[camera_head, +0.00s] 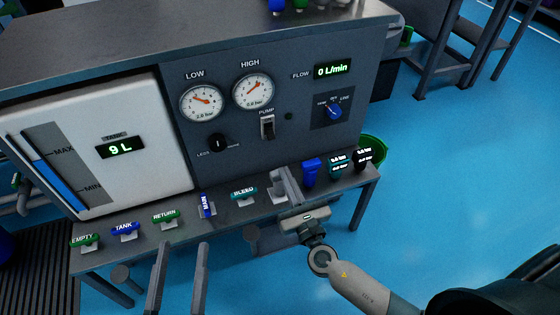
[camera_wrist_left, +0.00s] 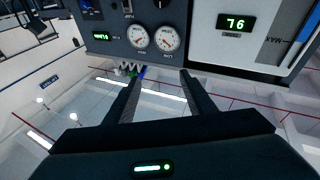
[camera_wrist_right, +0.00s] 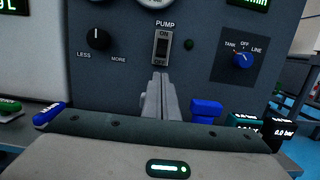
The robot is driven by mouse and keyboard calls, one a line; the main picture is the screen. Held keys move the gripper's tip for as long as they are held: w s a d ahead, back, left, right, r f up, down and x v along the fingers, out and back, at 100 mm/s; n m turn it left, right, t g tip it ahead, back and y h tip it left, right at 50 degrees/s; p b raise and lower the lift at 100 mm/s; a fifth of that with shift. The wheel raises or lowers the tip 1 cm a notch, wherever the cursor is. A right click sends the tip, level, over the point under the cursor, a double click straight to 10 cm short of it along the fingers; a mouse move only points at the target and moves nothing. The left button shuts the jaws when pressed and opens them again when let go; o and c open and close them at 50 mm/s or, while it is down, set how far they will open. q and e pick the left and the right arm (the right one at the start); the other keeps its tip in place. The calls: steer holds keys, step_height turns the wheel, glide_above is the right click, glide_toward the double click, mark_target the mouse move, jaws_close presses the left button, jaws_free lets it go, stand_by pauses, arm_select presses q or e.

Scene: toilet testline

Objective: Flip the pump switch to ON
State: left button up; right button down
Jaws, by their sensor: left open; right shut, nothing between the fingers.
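The pump switch (camera_head: 267,127) is a small upright switch under the PUMP label on the dark panel. In the right wrist view the switch (camera_wrist_right: 162,45) has ON at its top and OFF at its bottom; I cannot tell its setting for sure. My right gripper (camera_head: 279,174) is shut and empty, below the switch near the panel's foot. In the right wrist view its closed fingers (camera_wrist_right: 160,76) point at the panel just under the switch, apparently apart from it. My left gripper (camera_head: 184,244) is open and empty at the bench's front, left of the right one.
A LESS/MORE knob (camera_head: 218,143) sits left of the switch, a blue TANK/OFF/LINE selector (camera_head: 334,111) right. A dark green lamp (camera_head: 289,116) is beside the switch. Labelled valve handles, such as BLEED (camera_head: 244,193), line the bench ledge. A blue handle (camera_head: 311,171) stands right of my right fingers.

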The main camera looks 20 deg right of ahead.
mark_target(270, 135)
arm_select(q)
steer(key=shift+w+a+f+g, duration=0.1)
steer(key=shift+w+f+g, duration=0.1)
steer(key=shift+f+g, duration=0.15)
arm_select(e)
steer(key=w+r, duration=0.1)
steer(key=w, duration=0.8)
steer(key=shift+w+a+r, duration=0.15)
steer(key=shift+w+r, duration=0.05)
steer(key=shift+w, duration=0.1)
arm_select(q)
steer(key=shift+f, duration=0.1)
